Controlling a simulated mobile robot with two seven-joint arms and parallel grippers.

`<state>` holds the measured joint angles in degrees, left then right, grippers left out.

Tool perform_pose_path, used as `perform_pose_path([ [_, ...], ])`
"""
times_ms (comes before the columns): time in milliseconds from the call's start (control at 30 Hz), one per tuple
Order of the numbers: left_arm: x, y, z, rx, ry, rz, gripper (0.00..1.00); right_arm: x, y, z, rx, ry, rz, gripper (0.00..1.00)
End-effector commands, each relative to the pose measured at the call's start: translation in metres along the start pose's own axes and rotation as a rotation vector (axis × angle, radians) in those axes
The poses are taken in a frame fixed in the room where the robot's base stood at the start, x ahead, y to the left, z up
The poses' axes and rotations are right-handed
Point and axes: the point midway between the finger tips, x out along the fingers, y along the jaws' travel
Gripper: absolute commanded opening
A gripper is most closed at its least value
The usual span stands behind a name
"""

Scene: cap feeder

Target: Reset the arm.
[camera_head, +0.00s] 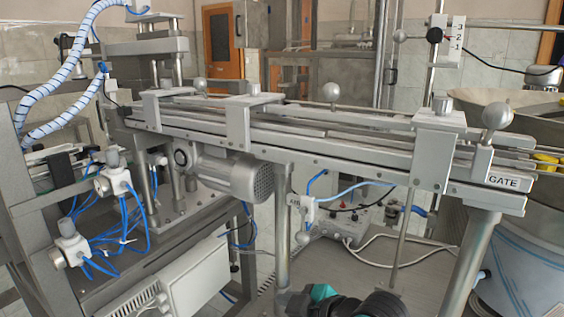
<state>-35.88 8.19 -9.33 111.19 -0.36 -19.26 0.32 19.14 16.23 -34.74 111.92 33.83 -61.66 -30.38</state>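A black and teal part of my own arm (345,303) shows at the bottom edge, right of centre. Only its top is in the frame, and I cannot tell which arm it is. No gripper fingers are visible, so I cannot see either gripper or anything held. The cap feeder's long grey rail (290,138) runs across the middle, above and beyond my arm part. The arm part appears apart from the rail.
A plate marked GATE (503,183) sits at the rail's right end. Ball-ended handles (331,92) stand above the rail. A grey motor (232,176) hangs below it. A 1-2-3 scale (456,38) is at upper right. Blue hoses (130,220) crowd the left.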

Motion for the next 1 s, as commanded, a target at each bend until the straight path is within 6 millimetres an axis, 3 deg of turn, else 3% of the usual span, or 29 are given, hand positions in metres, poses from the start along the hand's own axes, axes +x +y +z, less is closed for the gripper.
perform_pose_path([
  [33, 0.000, 0.000, -0.001, 0.000, 0.001, 0.000, 0.43, 0.004, -0.007, 0.021, 0.095, 0.003, 0.034, 0.56],
  [267, 0.001, -0.001, -0.002, 0.001, 0.005, -0.001, 0.43, -0.002, -0.029, 0.114, 0.442, -0.006, 0.243, 0.56],
  [400, 0.001, -0.001, -0.002, 0.001, 0.005, -0.001, 0.43, -0.021, -0.055, 0.176, 0.598, -0.042, 0.371, 0.56],
  [600, 0.001, -0.001, -0.002, 0.001, 0.004, -0.001, 0.43, -0.059, -0.096, 0.243, 0.719, -0.097, 0.507, 0.56],
  [800, 0.001, -0.001, -0.002, 0.001, 0.004, -0.001, 0.43, -0.079, -0.116, 0.268, 0.752, -0.121, 0.559, 0.56],
  [1000, 0.001, 0.000, -0.001, 0.000, 0.003, -0.001, 0.43, -0.080, -0.117, 0.269, 0.753, -0.121, 0.563, 0.56],
])
